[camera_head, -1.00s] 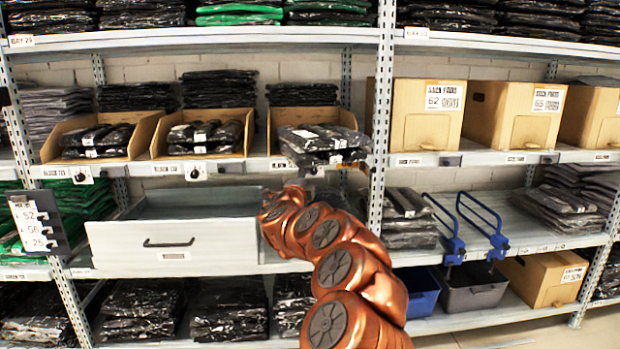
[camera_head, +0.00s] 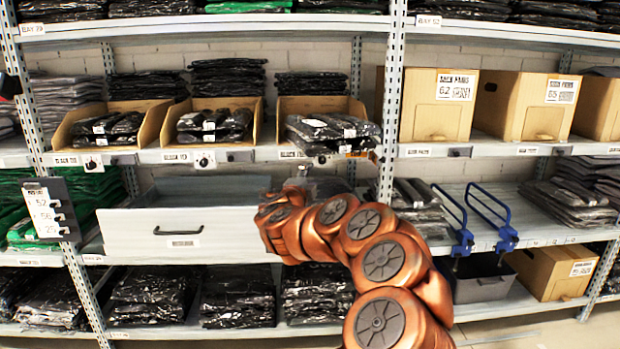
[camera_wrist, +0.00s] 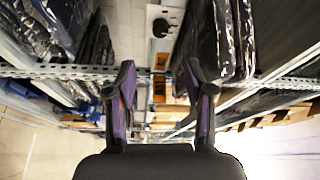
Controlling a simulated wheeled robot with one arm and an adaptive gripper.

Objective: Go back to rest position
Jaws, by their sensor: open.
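My gripper (camera_wrist: 160,100) shows in the wrist view with its two dark and purple fingers spread apart and nothing between them. In the head view my copper-coloured arm reaches in from the lower right toward the shelving, and the gripper itself is mostly hidden behind the arm near the third open bin. Black bagged garments (camera_head: 330,130) lie in that bin (camera_head: 355,106) and stick out over its front edge, just above the arm's far end.
A grey drawer (camera_head: 180,235) with a black handle stands left of my arm. Two more open bins (camera_head: 150,125) sit on the middle shelf. A metal upright (camera_head: 391,95) and blue frames (camera_head: 490,215) are to the right. Cardboard boxes (camera_head: 440,105) fill the right shelf.

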